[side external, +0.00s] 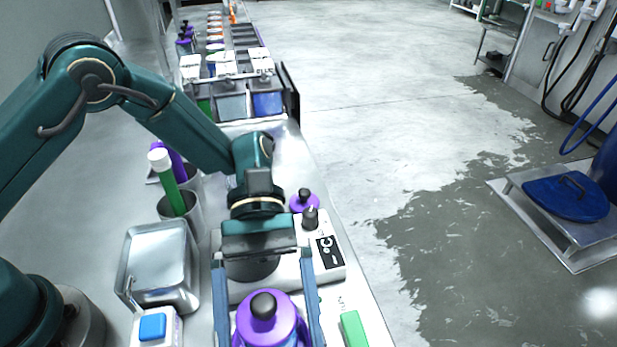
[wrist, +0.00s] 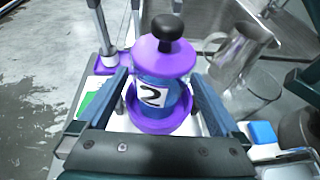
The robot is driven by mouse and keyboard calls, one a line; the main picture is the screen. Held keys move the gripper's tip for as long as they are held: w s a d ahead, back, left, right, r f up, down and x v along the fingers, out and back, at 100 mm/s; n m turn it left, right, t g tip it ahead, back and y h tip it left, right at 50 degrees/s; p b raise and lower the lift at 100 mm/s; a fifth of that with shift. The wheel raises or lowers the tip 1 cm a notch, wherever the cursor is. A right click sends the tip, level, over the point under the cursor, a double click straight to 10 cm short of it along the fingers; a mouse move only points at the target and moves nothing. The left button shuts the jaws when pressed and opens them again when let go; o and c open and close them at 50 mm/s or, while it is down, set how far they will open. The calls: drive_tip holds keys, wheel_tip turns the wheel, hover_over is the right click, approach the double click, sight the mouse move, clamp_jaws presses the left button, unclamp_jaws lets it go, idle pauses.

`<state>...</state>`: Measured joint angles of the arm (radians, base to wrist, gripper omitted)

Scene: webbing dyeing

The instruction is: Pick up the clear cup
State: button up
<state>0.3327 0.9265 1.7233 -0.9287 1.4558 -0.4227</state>
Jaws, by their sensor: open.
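In the wrist view, a clear, see-through cup (wrist: 258,98) stands to the right of my gripper (wrist: 158,76), outside the right finger. I cannot make out the cup in the side view. My gripper (side external: 264,318) is open and points down. Between its fingers is a blue container with a purple lid and black knob (wrist: 160,58), with a label reading 2. The purple lid also shows in the side view (side external: 268,325). I cannot tell whether the fingers touch it.
A metal pitcher (wrist: 240,55) stands behind the cup. A white device with a dial (side external: 328,255) is behind my gripper. A green block (side external: 353,329) lies to the right. To the left are a metal box (side external: 157,262) and a blue-topped item (side external: 152,327).

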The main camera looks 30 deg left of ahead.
drive_tip(key=shift+s+d+f, duration=0.1)
drive_tip(key=shift+s+d, duration=0.05)
drive_tip(key=shift+s, duration=0.05)
drive_tip(key=shift+c, duration=0.3)
clamp_jaws()
